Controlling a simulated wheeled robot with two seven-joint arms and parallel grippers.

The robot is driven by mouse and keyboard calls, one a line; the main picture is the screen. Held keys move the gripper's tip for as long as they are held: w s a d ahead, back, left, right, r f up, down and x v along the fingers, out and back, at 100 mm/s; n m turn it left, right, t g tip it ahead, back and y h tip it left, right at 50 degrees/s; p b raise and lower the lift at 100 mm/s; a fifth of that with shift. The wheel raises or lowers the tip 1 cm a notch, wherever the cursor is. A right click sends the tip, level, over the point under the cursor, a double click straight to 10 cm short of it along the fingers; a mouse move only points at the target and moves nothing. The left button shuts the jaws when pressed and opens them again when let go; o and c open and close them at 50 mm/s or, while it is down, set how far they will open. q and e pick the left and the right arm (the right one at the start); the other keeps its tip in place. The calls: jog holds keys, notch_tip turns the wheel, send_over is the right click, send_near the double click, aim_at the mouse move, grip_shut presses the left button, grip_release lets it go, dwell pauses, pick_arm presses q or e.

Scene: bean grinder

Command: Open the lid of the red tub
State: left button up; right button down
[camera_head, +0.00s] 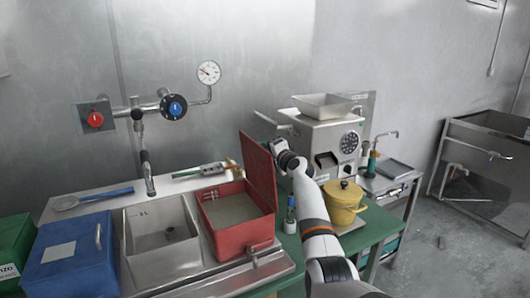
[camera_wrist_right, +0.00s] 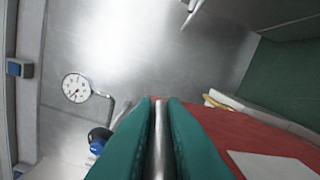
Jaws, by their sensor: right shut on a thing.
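The red tub (camera_head: 243,239) stands at the right of the sink counter with its open top showing a greyish-tan content inside. Its red lid (camera_head: 259,172) is raised, standing nearly upright along the tub's right side; it also shows in the right wrist view (camera_wrist_right: 222,130) with a pale label. My right gripper (camera_head: 276,146) is at the lid's upper right edge. In the right wrist view its green fingers (camera_wrist_right: 159,103) are shut on a thin metal bar, the lid's handle (camera_wrist_right: 158,140). My left gripper is in neither view.
A closed blue tub (camera_head: 78,262) and a steel sink (camera_head: 160,240) stand left of the red tub. A grinder (camera_head: 322,140) and a yellow pot (camera_head: 343,203) are to the right, close to my right arm. Wall pipes carry a gauge (camera_head: 208,72).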

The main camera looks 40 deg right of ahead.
jog(key=shift+s+d, duration=0.1)
jog(key=shift+d, duration=0.2)
jog(key=c, duration=1.5)
grip_release()
jog(key=b+v, duration=0.1)
jog(key=v, duration=1.1)
jog(key=shift+f, duration=0.1)
